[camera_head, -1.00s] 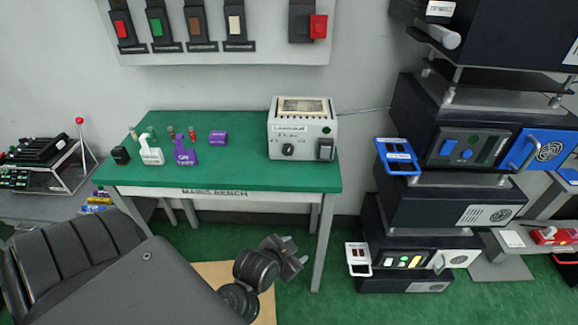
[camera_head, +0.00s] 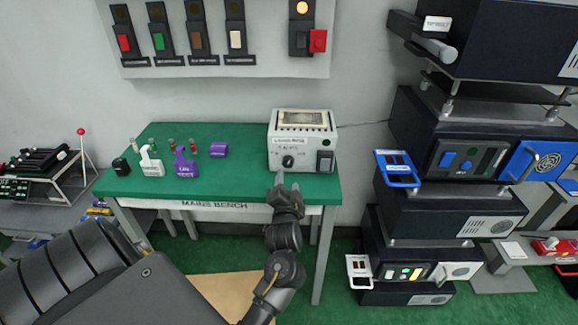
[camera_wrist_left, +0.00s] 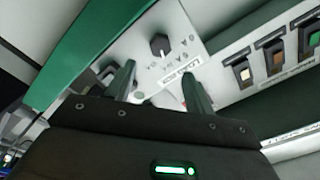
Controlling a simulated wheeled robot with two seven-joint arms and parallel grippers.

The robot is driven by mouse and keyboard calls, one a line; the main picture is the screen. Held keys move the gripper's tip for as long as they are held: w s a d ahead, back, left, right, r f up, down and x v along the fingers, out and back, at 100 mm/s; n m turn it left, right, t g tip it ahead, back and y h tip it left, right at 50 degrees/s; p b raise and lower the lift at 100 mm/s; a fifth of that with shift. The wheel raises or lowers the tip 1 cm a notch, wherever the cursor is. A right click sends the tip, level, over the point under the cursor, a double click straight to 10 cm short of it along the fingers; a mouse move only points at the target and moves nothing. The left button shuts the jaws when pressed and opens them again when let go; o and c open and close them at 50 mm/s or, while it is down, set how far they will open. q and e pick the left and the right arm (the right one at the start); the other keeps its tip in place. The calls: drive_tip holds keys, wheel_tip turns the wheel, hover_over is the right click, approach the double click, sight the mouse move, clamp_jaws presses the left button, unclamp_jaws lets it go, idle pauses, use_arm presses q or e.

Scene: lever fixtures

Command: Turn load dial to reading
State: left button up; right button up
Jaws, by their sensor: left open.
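The load box (camera_head: 302,141) is a pale box with a slatted top at the right end of the green bench. Its black dial (camera_head: 288,161) is on the lower left of its front face, with printed marks around it. The dial also shows in the left wrist view (camera_wrist_left: 160,44), beyond the fingers. My left gripper (camera_head: 286,184) is just in front of and below the dial. In the wrist view its two fingers (camera_wrist_left: 158,88) are spread, with nothing between them. I cannot see contact with the dial. The right gripper is not in view.
A black switch (camera_head: 325,161) sits right of the dial on the same face. White and purple tagged pieces (camera_head: 186,167) stand on the left of the green bench (camera_head: 235,185). A wall panel of switches (camera_head: 215,72) hangs above. Stacked dark cabinets (camera_head: 440,205) stand at the right.

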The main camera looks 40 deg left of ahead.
sight(289, 163)
use_arm(q)
drive_tip(key=x, duration=0.8)
drive_tip(key=shift+w+a+p, duration=0.1)
drive_tip(key=shift+a+p, duration=0.05)
drive_tip(key=shift+p, duration=0.2)
drive_tip(key=c, duration=1)
drive_tip(key=shift+o, duration=0.2)
